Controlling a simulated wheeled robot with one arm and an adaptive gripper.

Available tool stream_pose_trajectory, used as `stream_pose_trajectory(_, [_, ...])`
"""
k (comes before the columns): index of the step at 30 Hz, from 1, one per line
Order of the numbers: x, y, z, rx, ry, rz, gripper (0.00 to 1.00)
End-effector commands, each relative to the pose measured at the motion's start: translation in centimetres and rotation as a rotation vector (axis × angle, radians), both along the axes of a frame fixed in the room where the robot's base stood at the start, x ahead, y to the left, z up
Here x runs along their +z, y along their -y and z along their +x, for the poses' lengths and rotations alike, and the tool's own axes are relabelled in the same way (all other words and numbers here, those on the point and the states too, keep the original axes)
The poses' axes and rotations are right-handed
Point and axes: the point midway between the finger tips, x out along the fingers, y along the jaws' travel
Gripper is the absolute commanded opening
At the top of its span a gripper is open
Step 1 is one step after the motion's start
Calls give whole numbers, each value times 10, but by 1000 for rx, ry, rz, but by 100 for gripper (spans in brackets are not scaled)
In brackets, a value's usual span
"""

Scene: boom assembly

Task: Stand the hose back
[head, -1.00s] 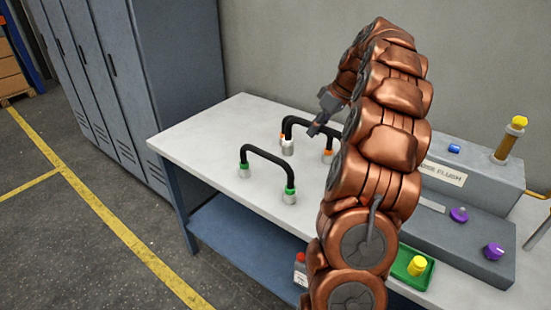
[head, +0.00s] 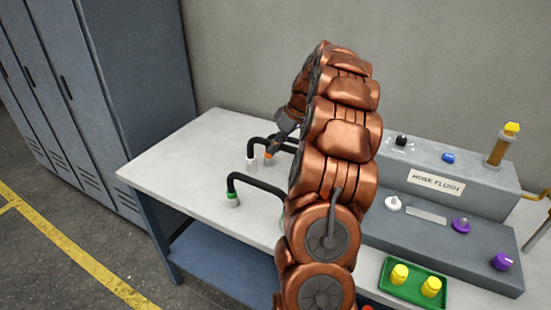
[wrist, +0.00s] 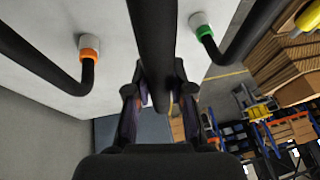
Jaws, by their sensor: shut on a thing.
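Three black hoses stand as arches at the table's far side. The held hose (wrist: 152,40) passes between the fingers of my gripper (wrist: 155,95). In the head view my gripper (head: 275,147) is at the arches, near a white end fitting (head: 252,161) that rests on the table. An orange-collared hose end (head: 269,153) is just right of that; in the wrist view the orange-collared hose (wrist: 89,47) is left of the held one. A green-collared hose (head: 255,182) stands nearer in front and shows at the right in the wrist view (wrist: 205,31). My arm hides the hoses' right ends.
The white table (head: 170,165) is clear at its left. A grey hose flush panel (head: 440,205) with several knobs stands at the right. A green tray (head: 413,299) with yellow pieces lies before it. Blue-grey lockers (head: 110,90) stand at the back left.

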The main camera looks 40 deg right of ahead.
Motion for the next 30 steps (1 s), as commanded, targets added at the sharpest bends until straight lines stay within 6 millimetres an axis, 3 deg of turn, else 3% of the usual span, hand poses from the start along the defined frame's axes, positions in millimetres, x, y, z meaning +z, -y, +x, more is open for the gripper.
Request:
stream_pose_trajectory(16, [-49,-2,0,4,-2,2,0])
stream_pose_trajectory(28, [-54,-2,1,3,1,0,0])
stream_pose_trajectory(29, [-54,-1,1,3,0,0,23])
stream_pose_trajectory(30, [-53,-1,1,3,0,0,27])
